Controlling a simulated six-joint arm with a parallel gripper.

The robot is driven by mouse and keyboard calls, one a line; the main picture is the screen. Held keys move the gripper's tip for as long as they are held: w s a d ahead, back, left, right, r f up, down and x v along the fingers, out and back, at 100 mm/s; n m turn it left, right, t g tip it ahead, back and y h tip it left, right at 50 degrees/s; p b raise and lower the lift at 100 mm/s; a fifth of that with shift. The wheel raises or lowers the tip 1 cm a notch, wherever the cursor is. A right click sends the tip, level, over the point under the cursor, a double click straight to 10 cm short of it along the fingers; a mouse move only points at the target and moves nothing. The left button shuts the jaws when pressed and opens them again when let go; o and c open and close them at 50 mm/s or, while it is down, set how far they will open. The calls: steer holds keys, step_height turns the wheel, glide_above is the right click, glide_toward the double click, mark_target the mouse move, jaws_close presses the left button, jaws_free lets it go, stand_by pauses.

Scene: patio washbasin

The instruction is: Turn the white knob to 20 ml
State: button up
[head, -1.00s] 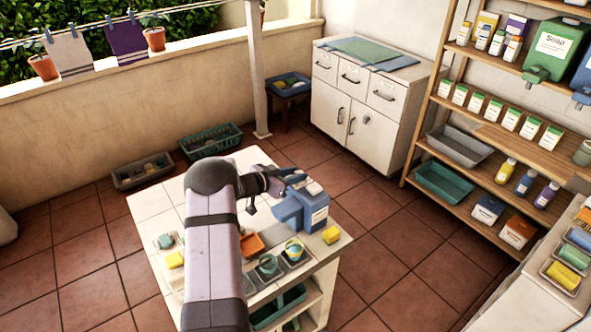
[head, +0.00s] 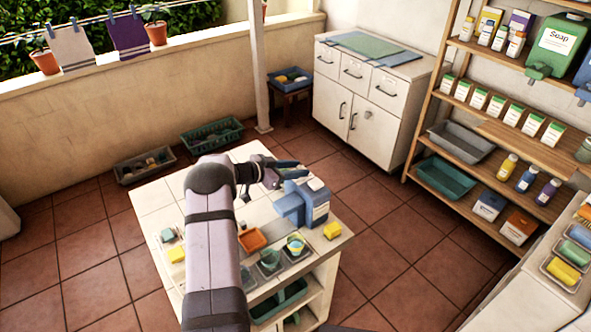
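A blue dispenser (head: 293,207) with a pale label stands on the white tiled table (head: 153,201), near its far right corner. A small pale cap (head: 315,184) shows on its top; I cannot tell if this is the white knob, and no scale marks can be read. My gripper (head: 296,168) is just above and behind the dispenser's top, to the left of the pale cap. Its two dark blue fingers look apart, with nothing seen between them. It does not visibly touch the dispenser.
A yellow block (head: 332,230) lies right of the dispenser. An orange tray (head: 252,239) and small cups (head: 295,244) stand in front of it. A yellow sponge (head: 177,255) lies at the left. A white cabinet (head: 385,110) and wooden shelves (head: 480,180) stand beyond, across open floor.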

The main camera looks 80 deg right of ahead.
stand_by(0.3)
steer(key=b+v, duration=0.2)
steer(key=v, duration=0.5)
steer(key=shift+b, duration=0.35)
steer(key=shift+w+a+r, duration=0.1)
steer(key=shift+r, duration=0.05)
